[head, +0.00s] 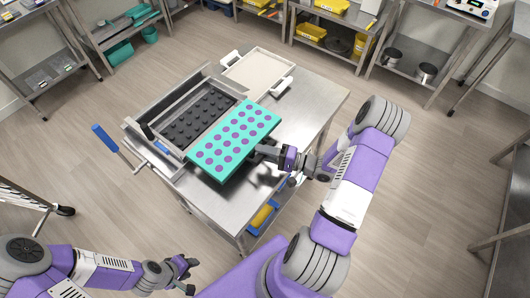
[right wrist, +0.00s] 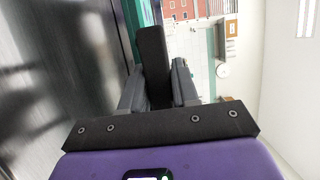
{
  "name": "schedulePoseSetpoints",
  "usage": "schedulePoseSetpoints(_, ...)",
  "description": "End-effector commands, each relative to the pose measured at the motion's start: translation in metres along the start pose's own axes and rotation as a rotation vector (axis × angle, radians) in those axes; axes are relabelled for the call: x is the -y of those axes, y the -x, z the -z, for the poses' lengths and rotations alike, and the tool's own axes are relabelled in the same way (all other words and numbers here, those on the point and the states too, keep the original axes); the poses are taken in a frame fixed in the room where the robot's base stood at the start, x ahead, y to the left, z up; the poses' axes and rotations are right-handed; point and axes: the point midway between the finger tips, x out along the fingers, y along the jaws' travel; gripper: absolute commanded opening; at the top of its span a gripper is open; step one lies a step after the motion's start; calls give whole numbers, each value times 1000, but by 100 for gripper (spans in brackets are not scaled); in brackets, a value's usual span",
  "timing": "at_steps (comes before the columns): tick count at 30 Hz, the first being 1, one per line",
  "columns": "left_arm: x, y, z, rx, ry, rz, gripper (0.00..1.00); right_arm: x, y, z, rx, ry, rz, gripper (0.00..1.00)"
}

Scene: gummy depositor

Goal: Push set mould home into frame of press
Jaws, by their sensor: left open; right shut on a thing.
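The set mould (head: 232,138) is a teal slab with rows of purple round fills. It lies slightly tilted beside the press frame (head: 165,160), overlapping its right side in the picture. The frame is a grey metal tray with a bed of dark studs (head: 198,117), which shows uncovered. My right gripper (head: 257,153) is shut on the mould at its right edge. In the right wrist view the fingers (right wrist: 158,85) close around a dark tab, with the mould's teal edge (right wrist: 138,14) beyond. My left gripper (head: 186,275) is open and empty, low in front of the table.
The press has a blue-handled lever (head: 105,138) sticking out left. A cream tray (head: 258,73) with white handles lies behind on the steel table (head: 312,97). The table's right part is bare. Shelves with yellow bins (head: 311,32) and pots stand at the back.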

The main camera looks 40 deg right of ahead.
Motion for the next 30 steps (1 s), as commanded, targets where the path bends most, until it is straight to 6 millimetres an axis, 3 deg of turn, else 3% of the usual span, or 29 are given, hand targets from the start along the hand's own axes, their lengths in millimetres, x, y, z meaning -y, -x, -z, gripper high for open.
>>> schedulePoseSetpoints(15,0,0,0,0,0,0,43,1,-8,3,3,2,4,0)
schedulePoseSetpoints(30,-2,4,0,0,0,0,43,1,-2,1,1,2,3,0)
